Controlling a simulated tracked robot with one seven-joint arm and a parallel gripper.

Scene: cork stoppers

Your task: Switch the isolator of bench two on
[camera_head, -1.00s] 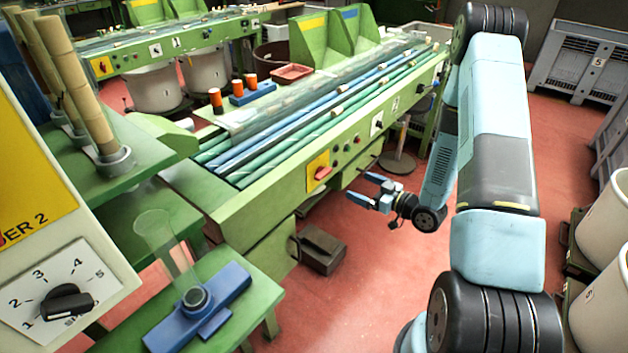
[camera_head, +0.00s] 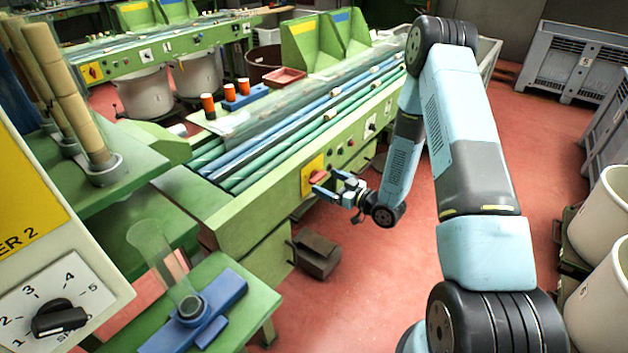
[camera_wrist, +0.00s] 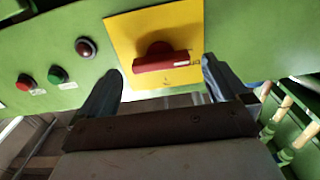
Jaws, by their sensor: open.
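The isolator is a red rotary handle (camera_wrist: 162,60) on a yellow plate (camera_wrist: 140,30) on the green front of the near bench. In the wrist view the handle's grip lies nearly level, with small lettering at its right end. In the head view the yellow plate (camera_head: 307,187) is partly behind my fingers. My gripper (camera_head: 325,183) is open and empty. In the wrist view its two dark fingers (camera_wrist: 165,80) stand either side of the lower plate, with the handle between and beyond them. I cannot tell whether they touch it.
A red button (camera_wrist: 25,82), a green button (camera_wrist: 57,75) and a dark red lamp (camera_wrist: 86,47) sit left of the plate in the wrist view. A dark box (camera_head: 316,254) stands on the floor below. Another bench with its own isolator (camera_head: 92,72) stands behind.

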